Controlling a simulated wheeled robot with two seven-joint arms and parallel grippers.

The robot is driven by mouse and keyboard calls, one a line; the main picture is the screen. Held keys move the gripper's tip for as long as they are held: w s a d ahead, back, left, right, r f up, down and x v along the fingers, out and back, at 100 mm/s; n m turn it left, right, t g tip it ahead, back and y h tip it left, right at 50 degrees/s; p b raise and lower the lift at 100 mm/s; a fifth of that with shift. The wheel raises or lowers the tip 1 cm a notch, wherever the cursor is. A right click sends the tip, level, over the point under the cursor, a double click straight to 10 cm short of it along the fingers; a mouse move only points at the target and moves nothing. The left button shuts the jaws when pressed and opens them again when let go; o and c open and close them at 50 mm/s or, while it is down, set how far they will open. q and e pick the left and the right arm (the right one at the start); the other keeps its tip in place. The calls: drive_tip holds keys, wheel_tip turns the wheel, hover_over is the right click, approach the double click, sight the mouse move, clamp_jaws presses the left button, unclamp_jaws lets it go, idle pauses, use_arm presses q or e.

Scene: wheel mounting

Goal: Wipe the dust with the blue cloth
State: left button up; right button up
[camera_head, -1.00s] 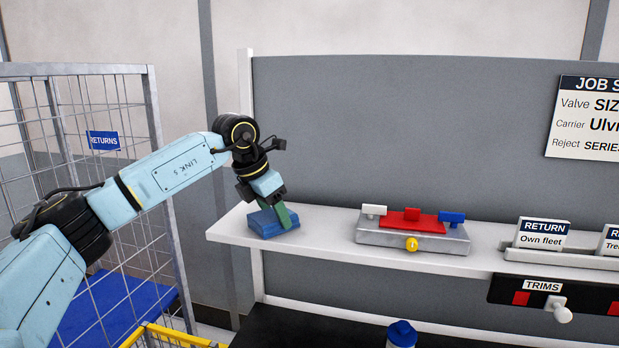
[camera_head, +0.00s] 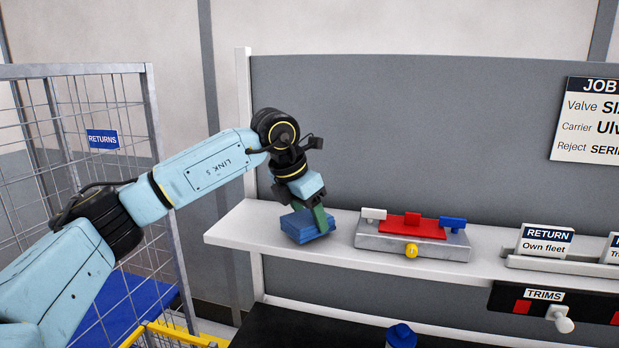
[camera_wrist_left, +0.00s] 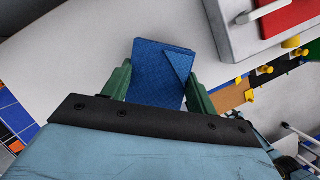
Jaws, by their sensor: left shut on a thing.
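The blue cloth (camera_head: 305,226) is a folded pad at the left part of the white shelf (camera_head: 235,228). My left gripper (camera_head: 320,218) is shut on it from above. In the left wrist view the cloth (camera_wrist_left: 160,70) sits between the two green fingers of my left gripper (camera_wrist_left: 160,92). The cloth is tilted at or just above the shelf; I cannot tell whether it touches. No dust can be made out on the shelf. My right gripper is out of view.
A grey fixture (camera_head: 410,243) with white, red and blue blocks and a yellow knob stands close right of the cloth. A RETURN card (camera_head: 545,240) stands further right. A wire cage (camera_head: 160,200) is at left. The shelf's left end is clear.

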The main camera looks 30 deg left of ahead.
use_arm(q)
wheel_tip(320, 180, up, 3)
drive_tip(key=shift+s+r+p, duration=0.1)
drive_tip(key=shift+p, duration=0.8)
drive_tip(key=shift+r+p, duration=1.35)
drive_tip(key=shift+r, duration=0.4)
